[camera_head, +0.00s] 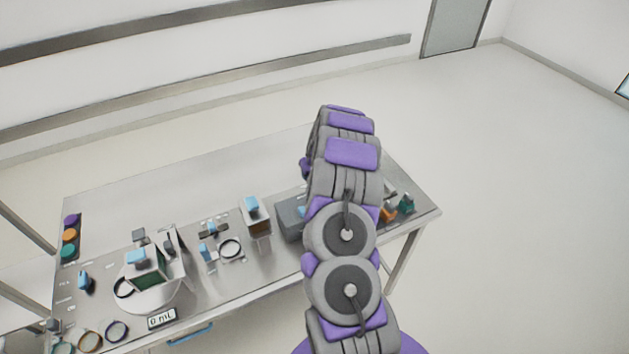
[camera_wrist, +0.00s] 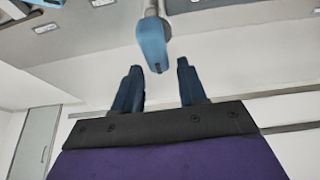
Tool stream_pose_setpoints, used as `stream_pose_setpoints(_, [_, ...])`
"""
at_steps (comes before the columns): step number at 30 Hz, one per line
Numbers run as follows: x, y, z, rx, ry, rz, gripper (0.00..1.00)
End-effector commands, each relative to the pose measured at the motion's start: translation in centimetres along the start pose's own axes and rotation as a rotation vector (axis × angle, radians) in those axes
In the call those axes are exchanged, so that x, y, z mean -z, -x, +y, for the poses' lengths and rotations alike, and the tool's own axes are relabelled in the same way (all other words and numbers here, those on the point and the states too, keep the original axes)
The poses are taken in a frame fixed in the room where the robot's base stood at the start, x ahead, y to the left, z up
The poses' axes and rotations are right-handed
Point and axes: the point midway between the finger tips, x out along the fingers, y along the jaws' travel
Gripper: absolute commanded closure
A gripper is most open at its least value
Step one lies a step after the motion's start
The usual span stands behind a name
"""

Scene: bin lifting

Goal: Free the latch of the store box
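A grey box (camera_head: 291,221) stands on the steel table, partly hidden behind my arm; it may be the store box, but I cannot make out its latch. In the wrist view, a blue handle-like piece (camera_wrist: 152,42) on a pale grey stem points toward the gap between my fingers. I cannot tell whether it is the latch. My gripper (camera_wrist: 157,68) is open, its two dark blue fingers apart with the blue tip near the gap. No contact is clear. In the head view my gripper is hidden behind my arm.
The table (camera_head: 205,195) also holds a box with a blue top (camera_head: 257,217) left of the grey box, a white turntable-like disc (camera_head: 150,298), rings and blue-handled fittings. Orange and green items (camera_head: 400,207) sit right of my arm. The table's back strip is clear.

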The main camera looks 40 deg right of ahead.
Motion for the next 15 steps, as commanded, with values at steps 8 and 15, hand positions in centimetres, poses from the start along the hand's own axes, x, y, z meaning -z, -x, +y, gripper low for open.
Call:
stream_pose_setpoints(8, [-1.7, -0.3, -0.1, 0.012, -0.005, -0.025, 0.49])
stream_pose_setpoints(15, [-1.8, 0.7, -0.3, 0.013, -0.005, -0.030, 0.49])
